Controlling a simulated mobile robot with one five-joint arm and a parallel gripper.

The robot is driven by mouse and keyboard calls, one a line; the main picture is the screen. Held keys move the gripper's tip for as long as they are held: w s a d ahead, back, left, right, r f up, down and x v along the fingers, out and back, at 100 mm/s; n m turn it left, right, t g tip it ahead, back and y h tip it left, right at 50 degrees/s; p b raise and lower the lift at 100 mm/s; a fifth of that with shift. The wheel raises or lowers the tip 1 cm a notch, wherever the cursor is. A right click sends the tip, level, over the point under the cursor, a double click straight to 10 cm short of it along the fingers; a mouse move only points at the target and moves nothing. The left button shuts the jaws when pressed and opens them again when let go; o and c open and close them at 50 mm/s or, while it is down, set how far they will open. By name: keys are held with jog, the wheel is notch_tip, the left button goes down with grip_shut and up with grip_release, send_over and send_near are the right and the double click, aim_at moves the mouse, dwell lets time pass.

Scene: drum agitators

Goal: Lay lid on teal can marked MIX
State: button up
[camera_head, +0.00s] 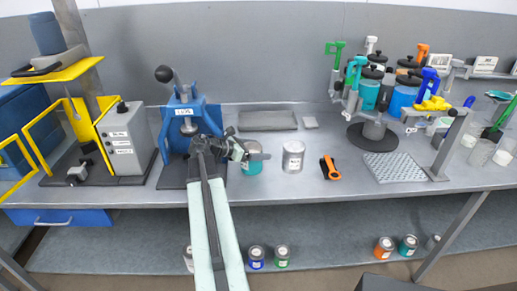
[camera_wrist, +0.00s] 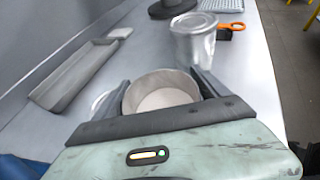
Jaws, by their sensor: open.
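The teal can (camera_head: 251,167) stands on the bench, its top partly hidden by my gripper (camera_head: 252,156) in the head view. The wrist view shows an open-topped round can (camera_wrist: 160,92) with a pale inside, directly in front of my gripper (camera_wrist: 163,90). One finger is on each side of this can, and the jaws are open. I cannot tell whether the fingers touch its rim. No label reading MIX is legible. I cannot make out a loose lid for certain; a pale round edge (camera_wrist: 99,101) shows beside the left finger, mostly hidden.
A silver can (camera_head: 293,156) stands close to the right of the teal can, with an orange-black tool (camera_head: 329,168) beyond it. A grey tray (camera_head: 267,121) lies behind.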

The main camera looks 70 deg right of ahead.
jog(key=p+v, duration=0.4)
jog(key=v, duration=0.8)
jog(key=shift+r, duration=0.1)
